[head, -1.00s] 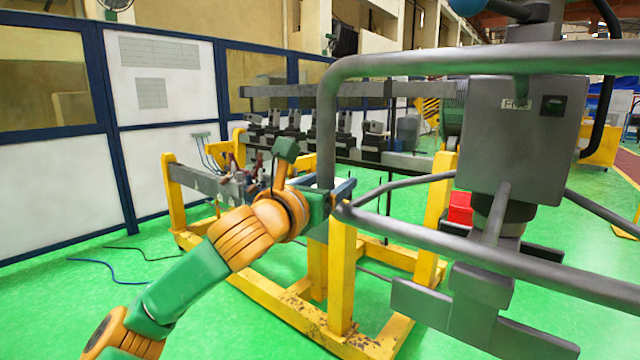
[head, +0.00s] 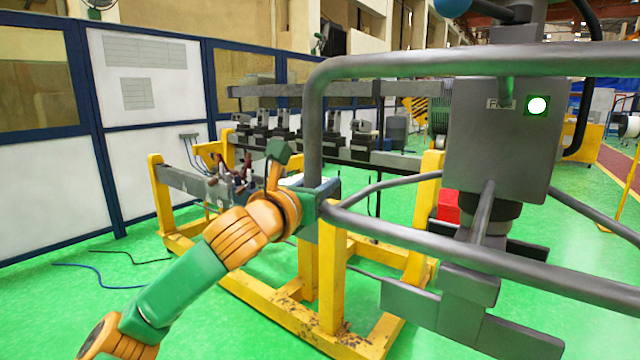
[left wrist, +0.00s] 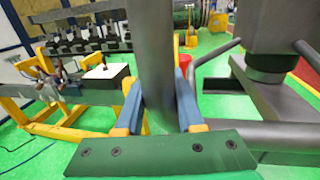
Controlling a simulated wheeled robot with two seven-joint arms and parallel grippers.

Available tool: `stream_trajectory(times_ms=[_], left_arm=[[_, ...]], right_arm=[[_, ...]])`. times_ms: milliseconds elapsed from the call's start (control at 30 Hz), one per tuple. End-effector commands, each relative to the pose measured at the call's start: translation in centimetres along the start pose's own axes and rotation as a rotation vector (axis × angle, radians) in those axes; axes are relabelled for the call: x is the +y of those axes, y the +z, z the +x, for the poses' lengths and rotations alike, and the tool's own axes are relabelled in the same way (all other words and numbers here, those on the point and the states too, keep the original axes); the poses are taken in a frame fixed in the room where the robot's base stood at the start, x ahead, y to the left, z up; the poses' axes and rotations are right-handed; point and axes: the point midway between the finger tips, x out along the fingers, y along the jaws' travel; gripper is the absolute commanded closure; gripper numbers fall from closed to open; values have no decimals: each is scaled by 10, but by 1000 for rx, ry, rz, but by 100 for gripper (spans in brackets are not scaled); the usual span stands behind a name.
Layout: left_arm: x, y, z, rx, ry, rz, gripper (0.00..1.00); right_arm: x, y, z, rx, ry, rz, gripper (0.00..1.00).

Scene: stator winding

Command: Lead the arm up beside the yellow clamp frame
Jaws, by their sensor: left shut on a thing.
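My left gripper (head: 318,192) is shut on the upright bar of the grey tube handle (head: 312,120) of the hanging arm. In the left wrist view the blue fingers (left wrist: 161,112) stand on both sides of the thick grey tube (left wrist: 157,50). The arm's grey box (head: 495,145) hangs at the right and shows a lit lamp in a green square. The yellow clamp frame (head: 333,280) stands on the floor behind and below the handle, with a yellow part also in the left wrist view (left wrist: 60,125). The handle partly hides the frame. My right gripper is not in view.
A grey rail with several dark clamps (head: 300,145) runs behind. A red box (head: 448,206) shows beside the grey box. White panels with blue posts (head: 155,90) line the left. Green floor is open at left, with a blue cable (head: 95,280) on it.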

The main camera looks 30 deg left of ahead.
Motion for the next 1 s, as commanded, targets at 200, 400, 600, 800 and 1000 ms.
stream_trajectory(times_ms=[200,400,600,800,1000], left_arm=[[0,-1,0,3,0,0,100],[0,-1,0,3,0,0,100],[0,-1,0,4,0,0,100],[0,-1,0,4,0,0,100],[0,-1,0,4,0,0,79]], right_arm=[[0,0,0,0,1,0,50],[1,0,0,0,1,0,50],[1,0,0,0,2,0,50],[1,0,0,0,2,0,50],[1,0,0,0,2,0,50]])
